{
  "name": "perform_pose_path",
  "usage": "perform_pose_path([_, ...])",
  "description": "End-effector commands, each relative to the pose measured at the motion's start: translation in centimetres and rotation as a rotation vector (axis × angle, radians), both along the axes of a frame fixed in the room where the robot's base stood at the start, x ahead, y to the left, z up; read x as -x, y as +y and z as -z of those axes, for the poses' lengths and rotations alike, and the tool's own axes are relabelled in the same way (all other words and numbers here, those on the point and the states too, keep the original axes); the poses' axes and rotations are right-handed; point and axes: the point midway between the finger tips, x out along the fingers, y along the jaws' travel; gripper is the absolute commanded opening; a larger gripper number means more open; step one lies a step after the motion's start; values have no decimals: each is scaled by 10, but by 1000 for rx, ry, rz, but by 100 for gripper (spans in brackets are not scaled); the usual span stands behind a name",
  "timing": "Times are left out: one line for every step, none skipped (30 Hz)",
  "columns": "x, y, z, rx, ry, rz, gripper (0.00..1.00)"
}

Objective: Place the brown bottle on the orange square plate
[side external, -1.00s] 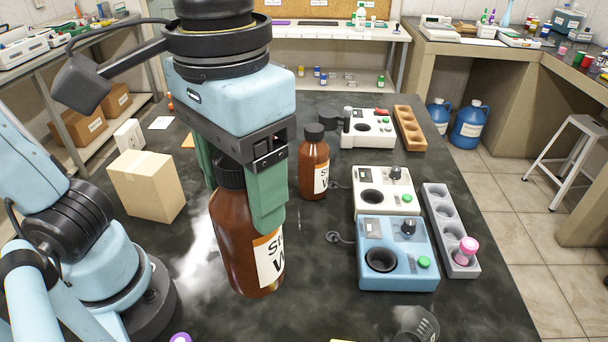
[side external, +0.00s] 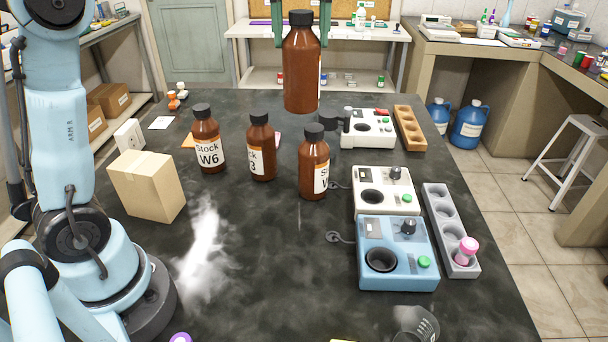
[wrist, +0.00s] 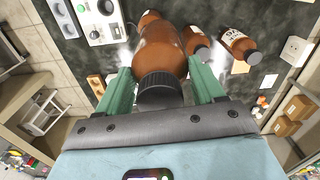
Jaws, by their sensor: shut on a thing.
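My gripper (side external: 301,36), with green fingers, is at the top of the side view, shut on a large brown bottle (side external: 301,75). The bottle hangs upright, well above the far part of the bench. The wrist view shows its black cap (wrist: 160,90) between the fingers and its brown body (wrist: 160,48) beyond. An orange patch (side external: 187,141), probably the orange square plate, shows behind the brown bottle labelled Stock W6 (side external: 208,145). That bottle hides most of it. Two more brown bottles stand to its right, one in the middle (side external: 262,150) and one nearer (side external: 313,168).
A cardboard box (side external: 146,186) stands at the left. White devices (side external: 385,190), a blue device (side external: 397,255), a grey rack (side external: 450,230) and a wooden rack (side external: 410,128) line the right. A pink patch (side external: 278,138) lies behind the middle bottle.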

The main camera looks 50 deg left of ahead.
Motion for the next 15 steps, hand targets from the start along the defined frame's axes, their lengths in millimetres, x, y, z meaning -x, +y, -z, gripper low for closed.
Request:
perform_pose_path([-7,26,1,0,0,-54,0])
perform_pose_path([-11,39,2,0,0,-81,0])
perform_pose_path([-14,57,3,0,0,-116,0])
perform_pose_path([-16,71,4,0,0,-142,0])
perform_pose_path([-17,85,6,0,0,-168,0])
perform_pose_path([-19,104,8,0,0,-203,0])
perform_pose_path([-19,118,9,0,0,-230,0])
perform_pose_path([-18,132,11,0,0,-256,0])
perform_pose_path([-17,151,13,0,0,-289,0])
perform_pose_path([-15,165,15,0,0,-314,0])
perform_pose_path([-13,179,18,0,0,-339,0])
perform_pose_path([-10,197,20,0,0,-372,0])
perform_pose_path([-6,211,23,0,0,-397,0])
perform_pose_path([-2,224,25,0,0,-421,0])
perform_pose_path([3,242,28,0,0,-453,0])
